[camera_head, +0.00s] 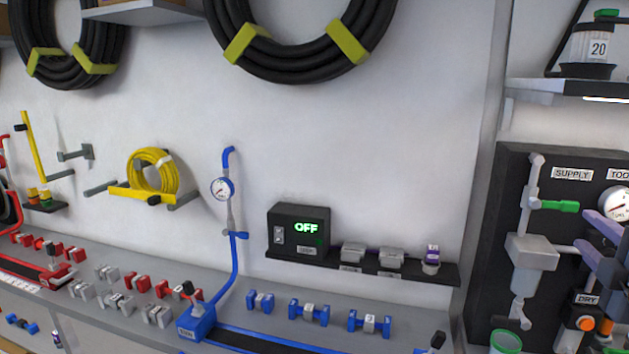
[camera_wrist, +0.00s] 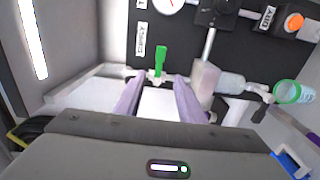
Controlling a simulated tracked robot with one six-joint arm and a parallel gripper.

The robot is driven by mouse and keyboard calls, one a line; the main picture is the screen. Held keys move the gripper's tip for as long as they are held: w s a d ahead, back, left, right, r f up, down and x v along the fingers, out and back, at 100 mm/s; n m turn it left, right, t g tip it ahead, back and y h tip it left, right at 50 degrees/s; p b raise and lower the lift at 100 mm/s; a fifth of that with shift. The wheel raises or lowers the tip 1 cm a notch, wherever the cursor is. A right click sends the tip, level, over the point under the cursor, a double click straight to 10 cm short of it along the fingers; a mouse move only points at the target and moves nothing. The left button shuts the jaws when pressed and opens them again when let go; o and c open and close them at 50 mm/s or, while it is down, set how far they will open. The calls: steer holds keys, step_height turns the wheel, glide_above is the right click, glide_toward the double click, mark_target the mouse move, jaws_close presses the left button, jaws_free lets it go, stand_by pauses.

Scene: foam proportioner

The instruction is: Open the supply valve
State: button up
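The supply valve has a green lever handle (camera_head: 555,206) on the grey vertical pipe of the black panel, below the SUPPLY label (camera_head: 572,174). The handle sticks out to the right, crosswise to the pipe. In the wrist view the green handle (camera_wrist: 160,61) stands ahead of my fingers, roughly centred between them. My gripper (camera_wrist: 157,88) is open, with its two purple fingers apart and nothing between them. In the head view my gripper (camera_head: 606,228) shows at the right edge, to the right of the handle; it appears apart from it.
A pressure gauge (camera_head: 617,205) and a DRY box with an orange button (camera_head: 586,322) are near my gripper. A grey block (camera_head: 532,252) sits on the pipe below the valve, above a green-rimmed clear cup (camera_head: 508,343). A shelf (camera_head: 570,88) juts out above the panel.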

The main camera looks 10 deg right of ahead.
mark_target(560, 208)
steer(key=shift+w, duration=0.1)
steer(key=shift+x, duration=6.8)
steer(key=shift+d, duration=0.1)
steer(key=shift+c, duration=0.4)
jaws_close()
steer(key=shift+f, duration=0.1)
